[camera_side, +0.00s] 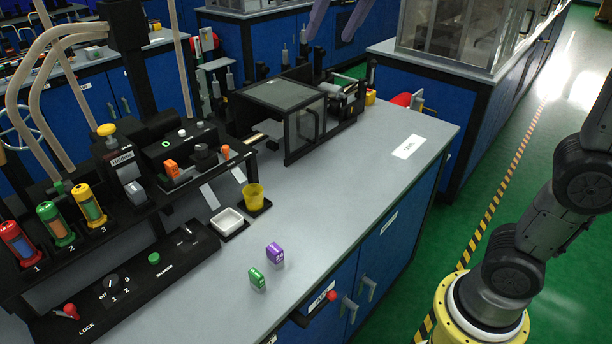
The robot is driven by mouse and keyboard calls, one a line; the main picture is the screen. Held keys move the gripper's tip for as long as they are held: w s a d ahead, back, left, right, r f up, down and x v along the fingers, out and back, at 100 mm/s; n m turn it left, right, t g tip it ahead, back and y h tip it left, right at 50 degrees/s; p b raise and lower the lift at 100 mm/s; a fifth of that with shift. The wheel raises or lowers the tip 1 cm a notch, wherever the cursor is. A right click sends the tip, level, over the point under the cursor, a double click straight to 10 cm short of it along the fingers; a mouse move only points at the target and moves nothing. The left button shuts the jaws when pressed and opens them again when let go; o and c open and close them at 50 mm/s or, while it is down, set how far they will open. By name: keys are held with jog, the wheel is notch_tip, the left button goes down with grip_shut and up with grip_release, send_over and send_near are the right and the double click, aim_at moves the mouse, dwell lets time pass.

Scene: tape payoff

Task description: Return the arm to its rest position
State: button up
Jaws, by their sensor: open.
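My arm stands at the right edge of the picture, on a yellow base on the green floor beside the bench. Its dark links lean up and to the right and leave the frame. No part of my arm that shows touches the bench (376,190).
A green block (257,279) and a purple block (274,252) stand on the bench. A white tray (227,221) and yellow cup (253,196) sit behind them. A black control panel (130,285) fills the left. The bench's right part is clear.

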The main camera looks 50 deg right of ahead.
jog(key=s+f+n+y, duration=0.1)
jog(key=s+f+n, duration=0.4)
jog(key=s+f, duration=1.5)
jog(key=shift+s+d+f+n, duration=0.2)
jog(key=shift+d+f+n, duration=0.15)
jog(key=shift+f, duration=0.2)
